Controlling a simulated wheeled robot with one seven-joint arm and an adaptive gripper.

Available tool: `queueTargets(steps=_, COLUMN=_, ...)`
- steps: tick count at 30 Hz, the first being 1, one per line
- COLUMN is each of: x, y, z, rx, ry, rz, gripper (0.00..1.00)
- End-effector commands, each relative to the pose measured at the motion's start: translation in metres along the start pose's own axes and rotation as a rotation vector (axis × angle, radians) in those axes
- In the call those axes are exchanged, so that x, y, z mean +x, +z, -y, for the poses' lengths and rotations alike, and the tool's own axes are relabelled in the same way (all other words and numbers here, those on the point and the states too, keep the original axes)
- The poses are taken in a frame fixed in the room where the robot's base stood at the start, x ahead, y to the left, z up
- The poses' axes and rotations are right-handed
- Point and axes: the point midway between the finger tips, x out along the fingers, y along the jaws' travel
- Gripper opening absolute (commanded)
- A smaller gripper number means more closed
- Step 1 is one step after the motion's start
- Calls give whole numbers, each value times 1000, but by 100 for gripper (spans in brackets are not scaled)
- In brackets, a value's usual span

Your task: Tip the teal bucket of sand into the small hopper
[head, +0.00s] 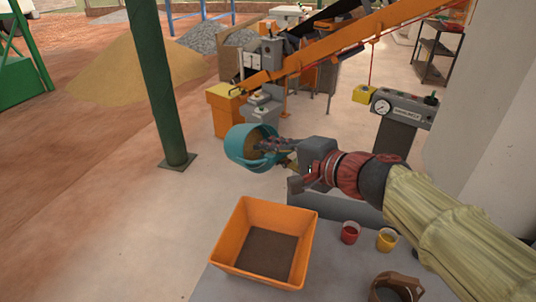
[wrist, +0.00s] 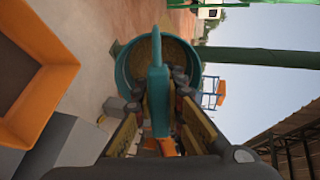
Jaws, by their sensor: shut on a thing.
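The teal bucket (head: 236,147) is held up in the air, left of my wrist in the head view. Brown sand shows inside it. In the wrist view the bucket (wrist: 123,75) fills the upper middle, its mouth towards the camera. My gripper (head: 284,152) is shut on the bucket's teal handle, which runs between the fingers (wrist: 161,122) in the wrist view. An orange square hopper-like bin (head: 302,250) with sloping walls and a dark floor sits on the grey bench, below and apart from the bucket. Its orange wall (wrist: 45,95) also shows at left in the wrist view.
A red cup (head: 349,234), a yellow cup (head: 386,240) and a brown ring-shaped container (head: 398,284) stand right of the bin. A green post (head: 157,80) rises left of the bucket. The orange and grey press machine (head: 262,105) stands behind it. A gauge box (head: 402,108) is at right.

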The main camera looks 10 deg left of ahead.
Motion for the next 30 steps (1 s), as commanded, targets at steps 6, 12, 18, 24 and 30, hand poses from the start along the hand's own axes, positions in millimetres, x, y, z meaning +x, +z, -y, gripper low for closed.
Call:
queueTargets(steps=6, x=-1, y=0, z=-2, rx=-2, ry=-23, rz=0, gripper=0)
queueTargets(steps=12, x=-2, y=0, z=-4, rx=-1, ry=-40, rz=1, gripper=0)
queueTargets(steps=18, x=-2, y=1, z=-6, rx=-1, ry=-56, rz=1, gripper=0)
queueTargets(steps=24, x=-3, y=1, z=-7, rx=-1, ry=-77, rz=1, gripper=0)
queueTargets(steps=30, x=-4, y=1, z=-9, rx=-1, ry=-101, rz=1, gripper=0)
